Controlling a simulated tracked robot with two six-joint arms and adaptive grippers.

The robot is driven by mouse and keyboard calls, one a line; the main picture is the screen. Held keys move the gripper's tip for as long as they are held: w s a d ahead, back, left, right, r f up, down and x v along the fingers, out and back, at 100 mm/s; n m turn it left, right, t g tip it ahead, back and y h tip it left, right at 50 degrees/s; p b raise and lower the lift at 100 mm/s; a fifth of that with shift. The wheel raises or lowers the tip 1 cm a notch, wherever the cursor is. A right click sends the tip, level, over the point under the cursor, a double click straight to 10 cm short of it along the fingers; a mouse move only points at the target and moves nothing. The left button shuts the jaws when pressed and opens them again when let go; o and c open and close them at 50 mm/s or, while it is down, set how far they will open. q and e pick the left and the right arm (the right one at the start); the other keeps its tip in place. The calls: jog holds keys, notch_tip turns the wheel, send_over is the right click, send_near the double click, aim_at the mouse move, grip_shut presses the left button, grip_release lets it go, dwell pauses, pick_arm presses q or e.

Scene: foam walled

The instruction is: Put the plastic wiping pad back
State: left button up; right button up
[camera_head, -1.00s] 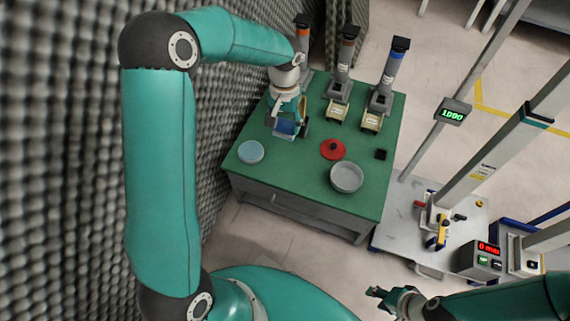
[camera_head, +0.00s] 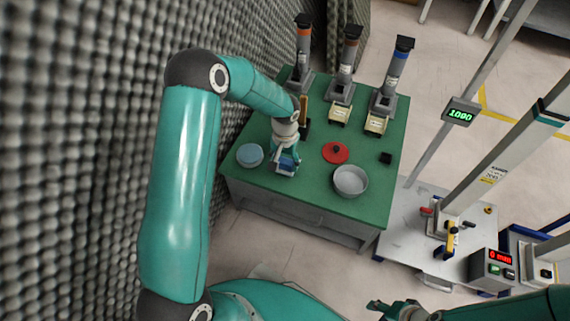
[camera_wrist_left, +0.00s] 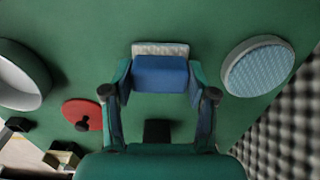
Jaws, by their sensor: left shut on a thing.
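The wiping pad, a blue block with a pale grey speckled layer (camera_wrist_left: 160,72), is between the fingers of my left gripper (camera_wrist_left: 161,84), which is shut on it. In the head view my left gripper (camera_head: 286,160) is over the green table's front left part, with the blue of the pad (camera_head: 287,167) showing at its tips. The pad looks close to the table top; I cannot tell whether it touches. My right gripper (camera_head: 378,305) is off the table at the bottom of the head view, seemingly empty; its finger opening is unclear.
On the green table (camera_head: 235,173) a round light-blue dish (camera_head: 250,155) is left of my left gripper. A red lid (camera_head: 336,152), a grey bowl (camera_head: 350,180) and a small black block (camera_head: 386,158) are to its right. Grey dispensers (camera_head: 340,90) stand behind. A foam wall (camera_head: 80,150) rises left.

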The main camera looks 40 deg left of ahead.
aim_at(285, 161)
pick_arm(q)
jog(key=shift+f, duration=0.45)
jog(key=o, duration=1)
jog(key=shift+r, duration=0.1)
notch_tip(285, 161, up, 11)
jog(key=p, duration=0.4)
jog(key=s+d+f+m+h, duration=0.1)
jog(key=s+d+f+h, duration=0.1)
jog(key=s+d+f, duration=0.3)
jog(key=s+d+f+h, duration=0.1)
jog(key=s+d+f, duration=0.2)
jog(key=d+f, duration=0.35)
jog(key=s+d+f, duration=0.1)
jog(key=s+d, duration=0.2)
jog(key=s, duration=0.3)
jog(key=s+d+f+h, duration=0.1)
jog(key=s+d+f, duration=0.1)
jog(key=s+d, duration=0.2)
jog(key=shift+s+d+t, duration=0.2)
jog(key=shift+s+t, duration=0.1)
jog(key=shift+s, duration=0.6)
jog(key=shift+r, duration=0.1)
